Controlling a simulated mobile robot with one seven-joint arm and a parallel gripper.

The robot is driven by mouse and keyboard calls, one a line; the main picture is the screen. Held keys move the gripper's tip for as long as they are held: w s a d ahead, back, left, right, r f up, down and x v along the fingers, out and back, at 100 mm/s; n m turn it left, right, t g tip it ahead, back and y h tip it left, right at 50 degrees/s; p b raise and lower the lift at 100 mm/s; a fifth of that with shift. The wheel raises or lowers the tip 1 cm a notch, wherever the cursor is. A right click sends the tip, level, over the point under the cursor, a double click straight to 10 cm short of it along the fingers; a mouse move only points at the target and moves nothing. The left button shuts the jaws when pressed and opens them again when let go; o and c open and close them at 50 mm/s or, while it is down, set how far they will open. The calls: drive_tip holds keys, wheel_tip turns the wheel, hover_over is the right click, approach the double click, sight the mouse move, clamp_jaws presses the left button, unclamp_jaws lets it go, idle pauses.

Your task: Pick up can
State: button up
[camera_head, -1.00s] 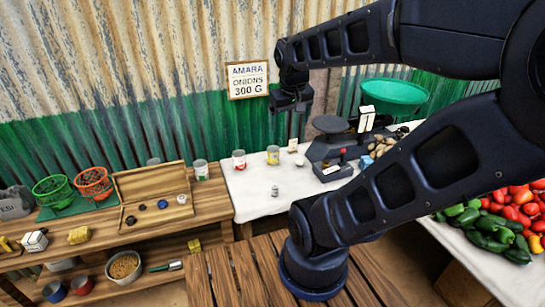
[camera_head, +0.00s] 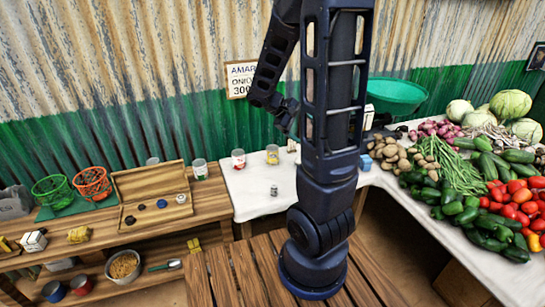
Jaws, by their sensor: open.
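Three cans stand in a row near the back of the counters. The can with a red label (camera_head: 238,159) and the can with a yellow label (camera_head: 272,155) are on the white cloth. A pale can with green on its label (camera_head: 200,169) stands on the wooden bench to their left. My gripper (camera_head: 287,121) is open and empty, up against the green part of the wall, above and slightly right of the yellow can. My arm stands upright in front of the middle of the scene and hides much of the white table.
A small metal weight (camera_head: 274,190) stands on the white cloth (camera_head: 250,200). An open wooden box (camera_head: 150,190) and wire baskets (camera_head: 93,183) are on the bench. A green bowl (camera_head: 397,95) and vegetables are at right. The cloth in front of the cans is mostly clear.

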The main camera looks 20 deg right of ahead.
drive_tip(key=w+d+f+n+t+h, duration=0.1)
drive_tip(key=w+d+f+n+h, duration=0.1)
drive_tip(key=w+f+n+h, duration=0.5)
drive_tip(key=n+t+y, duration=0.5)
drive_tip(key=n+t, duration=1)
drive_tip(key=n, duration=0.1)
approach(273, 146)
drive_tip(key=shift+s+d, duration=0.25)
drive_tip(key=shift+s, duration=0.15)
drive_tip(key=shift+w+f, duration=0.1)
drive_tip(key=shift+f, duration=0.05)
drive_tip(key=x, duration=0.5)
drive_tip(key=shift+f, duration=0.15)
drive_tip(key=shift+a+x, duration=0.25)
drive_tip(key=shift+x, duration=2.55)
drive_tip(key=shift+w, duration=0.2)
drive_tip(key=c, duration=1.3)
